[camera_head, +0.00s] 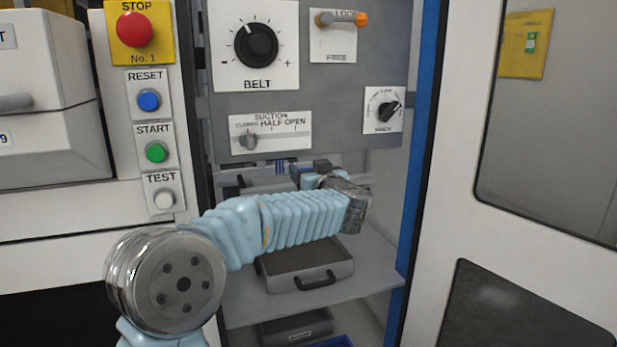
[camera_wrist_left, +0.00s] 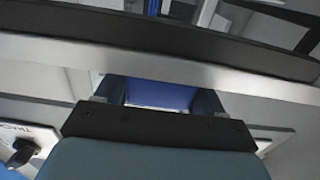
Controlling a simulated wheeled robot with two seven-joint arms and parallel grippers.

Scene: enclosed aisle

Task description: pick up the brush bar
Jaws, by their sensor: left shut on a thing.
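The brush bar (camera_wrist_left: 255,82) runs across the left wrist view as a long pale grey bar with a dark strip along it. My left gripper (camera_wrist_left: 160,90) is shut on it, with a finger at either side of the middle. In the head view my left gripper (camera_head: 312,174) reaches into the open bay below the control panel. There the arm and the panel hide most of the bar. My right gripper is not in view.
The control panel (camera_head: 220,100) with knobs and a suction slider hangs just above my left gripper. A grey tray with a black handle (camera_head: 310,265) sits on the shelf (camera_head: 375,280) below my arm. A blue door post (camera_head: 420,130) stands at the right. Buttons, including the red stop button (camera_head: 135,29), are at the left.

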